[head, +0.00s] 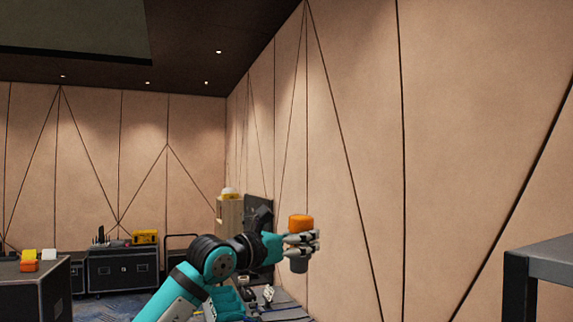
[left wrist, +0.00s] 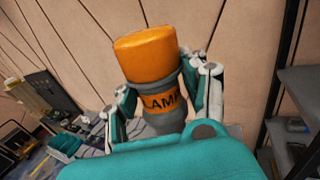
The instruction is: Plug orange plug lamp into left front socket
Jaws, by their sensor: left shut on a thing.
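The orange plug lamp (head: 300,222) has an orange cap and a grey body. My left gripper (head: 301,244) is shut around its body and holds it upright in the air near the pale panelled wall. In the left wrist view the lamp (left wrist: 147,54) stands between the two fingers of the left gripper (left wrist: 164,98), with the lettering "LAMP" on an orange band. Its lower end is partly hidden by my gripper. My right gripper is not in view. I cannot make out the left front socket in either view.
A grey shelf or table (head: 545,250) stands at the right edge. A dark case (head: 35,290) at the left carries small yellow, white and orange items. Black cases (head: 123,270) with a yellow box (head: 145,237) stand at the back. Cluttered equipment lies below my left arm.

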